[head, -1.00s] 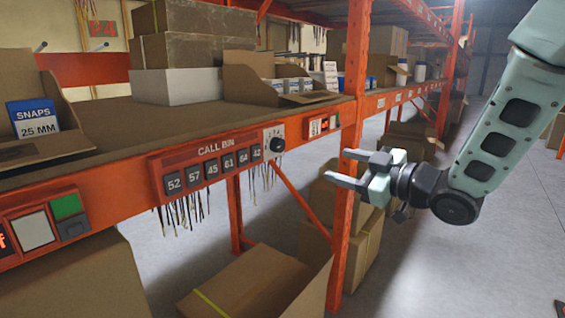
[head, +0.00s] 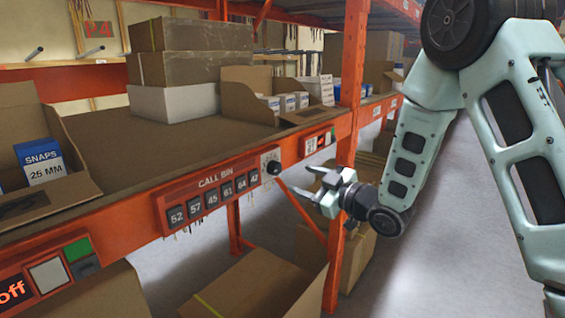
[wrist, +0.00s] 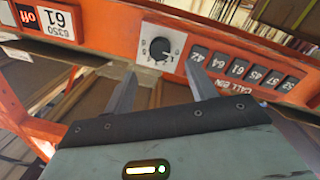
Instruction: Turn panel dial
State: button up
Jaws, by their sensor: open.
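The panel dial is a round black knob (head: 273,167) on a light square plate with marks around it, at the right end of the red CALL BIN panel (head: 215,170) on the orange shelf beam. It also shows in the wrist view (wrist: 160,48), upper middle, ahead of my gripper. My gripper (head: 314,181) is open and empty, to the right of the dial and a little lower in the head view. In the wrist view its two fingers (wrist: 158,84) are spread, with the dial beyond and between them. The fingers appear apart from the dial.
Numbered black tiles (head: 212,200) line the panel beside the dial. An orange upright post (head: 347,130) stands close behind my gripper. A small red-and-white panel (head: 318,141) sits right of the dial. Cardboard boxes (head: 255,285) stand below the beam.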

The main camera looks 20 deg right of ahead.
aim_at(278, 170)
jog(key=p+x, duration=0.2)
jog(key=x, duration=0.4)
jog(key=shift+w+a+r, duration=0.15)
jog(key=shift+p+x, duration=0.5)
jog(key=shift+x, duration=0.4)
jog(key=c, duration=1)
